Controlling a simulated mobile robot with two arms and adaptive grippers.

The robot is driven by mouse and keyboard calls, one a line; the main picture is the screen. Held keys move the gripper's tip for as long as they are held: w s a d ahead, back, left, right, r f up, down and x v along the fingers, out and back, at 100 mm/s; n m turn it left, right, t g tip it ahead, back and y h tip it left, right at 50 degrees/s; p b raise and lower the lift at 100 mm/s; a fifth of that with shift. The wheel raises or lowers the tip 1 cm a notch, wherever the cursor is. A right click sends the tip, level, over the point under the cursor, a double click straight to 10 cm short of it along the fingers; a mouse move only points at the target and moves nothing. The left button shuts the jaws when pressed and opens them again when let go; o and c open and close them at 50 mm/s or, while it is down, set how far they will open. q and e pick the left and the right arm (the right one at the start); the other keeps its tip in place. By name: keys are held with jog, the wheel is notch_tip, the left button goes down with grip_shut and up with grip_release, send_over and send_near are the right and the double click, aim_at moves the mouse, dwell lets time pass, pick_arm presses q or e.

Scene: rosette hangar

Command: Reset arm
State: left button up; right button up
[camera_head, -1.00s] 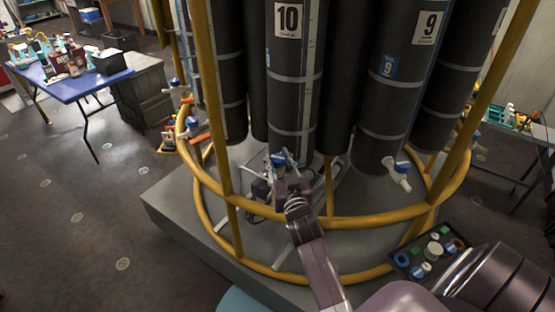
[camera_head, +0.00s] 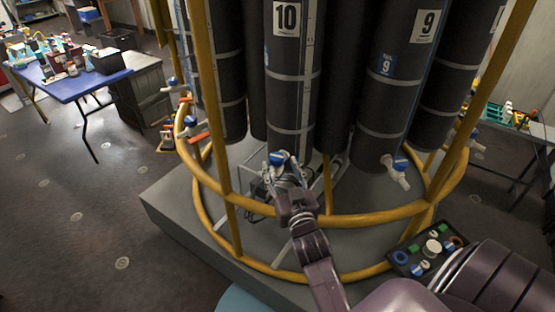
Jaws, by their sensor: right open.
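My right arm comes in from the lower right of the head view. Its gripper (camera_head: 288,181) is open and empty, just below the blue-handled valve (camera_head: 278,158) at the bottom of the dark cylinder numbered 10 (camera_head: 289,75). The fingers partly hide the space under this valve, and I cannot tell whether they touch it. A second valve (camera_head: 397,170) with a blue handle and white spout hangs under the cylinder numbered 9 (camera_head: 398,85). My left gripper is not in view.
A yellow ring rail (camera_head: 370,220) with upright posts surrounds the cylinders on a grey base (camera_head: 165,208). A dark tray (camera_head: 398,258) of small parts sits at lower right. A blue table (camera_head: 85,85) with bottles stands at upper left. Floor at left is clear.

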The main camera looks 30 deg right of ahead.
jog(key=shift+v, duration=1.25)
